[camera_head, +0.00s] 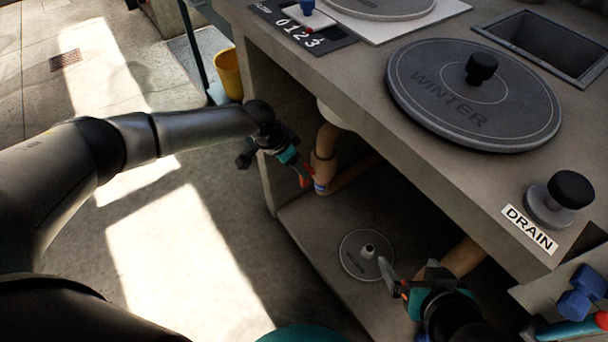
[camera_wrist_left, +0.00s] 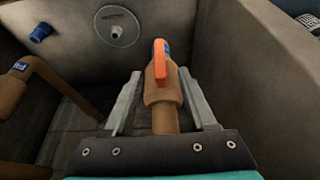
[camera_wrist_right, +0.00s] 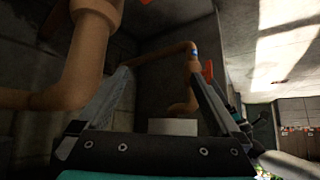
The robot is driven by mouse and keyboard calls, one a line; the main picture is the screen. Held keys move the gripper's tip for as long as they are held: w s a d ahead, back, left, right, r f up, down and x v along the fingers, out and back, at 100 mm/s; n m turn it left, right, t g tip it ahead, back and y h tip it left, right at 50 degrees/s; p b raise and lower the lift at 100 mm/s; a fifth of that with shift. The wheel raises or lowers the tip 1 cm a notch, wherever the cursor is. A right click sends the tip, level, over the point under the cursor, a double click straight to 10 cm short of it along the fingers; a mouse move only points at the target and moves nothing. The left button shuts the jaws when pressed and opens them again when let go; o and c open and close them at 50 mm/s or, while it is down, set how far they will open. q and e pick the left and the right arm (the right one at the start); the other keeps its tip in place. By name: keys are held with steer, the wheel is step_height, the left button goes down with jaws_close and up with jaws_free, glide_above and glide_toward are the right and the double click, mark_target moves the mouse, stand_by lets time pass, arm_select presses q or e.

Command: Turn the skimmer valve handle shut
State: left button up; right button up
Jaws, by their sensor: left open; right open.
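The orange valve handle (camera_wrist_left: 160,62) stands on a tan pipe valve (camera_wrist_left: 163,95) in the left wrist view, with a blue tag partly behind it. In the head view the handle (camera_head: 304,177) shows small beside the pipe, under the counter. The tag's lettering is too small to read. My left gripper (camera_wrist_left: 159,76) is open, its fingers on either side of the handle and valve, with gaps visible. In the right wrist view an orange handle (camera_wrist_right: 208,70) shows beyond the right finger. My right gripper (camera_head: 388,279) is open and empty, low in the cabinet, beside a grey disc.
The grey disc (camera_head: 354,262) with a knob lies on the cabinet floor. Another tan pipe with a blue tag (camera_wrist_left: 20,66) stands at left in the left wrist view. The counter holds a WINTER lid (camera_head: 420,100) and a DRAIN knob (camera_head: 572,188). A yellow bucket (camera_head: 228,75) stands behind.

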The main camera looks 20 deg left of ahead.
mark_target(302, 186)
arm_select(q)
steer(key=shift+b+x, duration=1.65)
steer(key=shift+x, duration=0.75)
steer(key=shift+w+d+f+b, duration=0.1)
steer(key=shift+w+f+b, duration=0.05)
steer(key=shift+f+b, duration=0.15)
steer(key=shift+w+d+f+b, duration=0.1)
steer(key=shift+f+b, duration=0.1)
steer(key=shift+f, duration=0.15)
arm_select(e)
steer(key=a+r+t+y, duration=0.3)
steer(key=a+t, duration=0.3)
steer(key=t, duration=0.2)
steer(key=shift+w+a+r+m+y, duration=0.2)
steer(key=shift+w+a+m+y, duration=0.2)
arm_select(q)
steer(key=shift+c, duration=0.2)
jaws_close()
